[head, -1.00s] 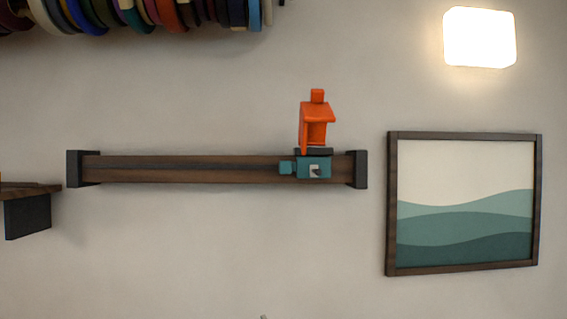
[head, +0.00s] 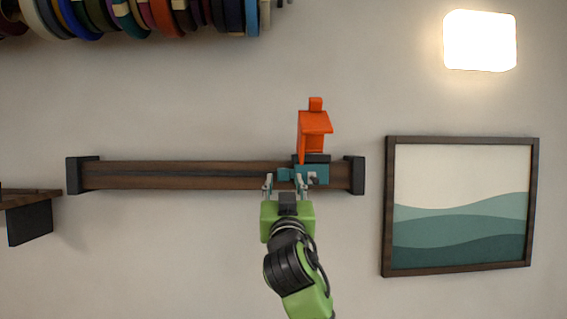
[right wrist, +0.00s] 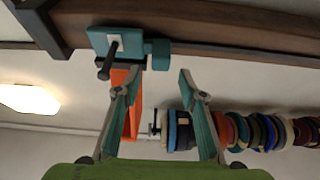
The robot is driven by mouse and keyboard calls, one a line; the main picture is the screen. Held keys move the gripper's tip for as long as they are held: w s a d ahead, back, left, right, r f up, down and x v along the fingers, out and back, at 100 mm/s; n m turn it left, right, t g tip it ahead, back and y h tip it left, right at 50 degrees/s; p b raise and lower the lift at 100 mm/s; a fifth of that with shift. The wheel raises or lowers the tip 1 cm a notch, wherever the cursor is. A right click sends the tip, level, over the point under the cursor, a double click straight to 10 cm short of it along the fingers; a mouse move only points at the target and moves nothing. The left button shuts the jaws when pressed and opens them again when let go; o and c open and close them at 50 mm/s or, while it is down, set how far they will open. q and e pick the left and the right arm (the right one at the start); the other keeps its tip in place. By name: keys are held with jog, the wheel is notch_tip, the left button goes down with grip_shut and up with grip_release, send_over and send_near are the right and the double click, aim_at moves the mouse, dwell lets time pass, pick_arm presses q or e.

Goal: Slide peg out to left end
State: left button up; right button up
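A teal sliding block (head: 316,175) sits on a dark wooden wall rail (head: 180,175), near its right end. A smaller teal knob (head: 283,174) sticks out from the block's left side. An orange holder (head: 314,128) stands on top. In the right wrist view a dark peg (right wrist: 107,62) juts out of the teal block (right wrist: 112,42). My right gripper (head: 285,184) is open and empty in front of the rail, its fingertips on either side of the knob in the picture. In the right wrist view the knob (right wrist: 157,54) lies beyond the open fingertips (right wrist: 158,78), seemingly apart. My left gripper is not in view.
Black brackets (head: 82,175) cap the rail's ends. The rail left of the block is clear. Several coloured rolls (head: 150,16) hang above left. A framed picture (head: 460,205) hangs right, a lit lamp (head: 480,40) above it. A small shelf (head: 30,218) is at the left.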

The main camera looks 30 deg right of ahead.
aim_at(283, 174)
jog(key=p+x, duration=0.2)
jog(key=x, duration=0.2)
jog(key=shift+r, duration=0.15)
jog(key=shift+w+d, duration=0.25)
jog(key=shift+w, duration=0.2)
grip_shut()
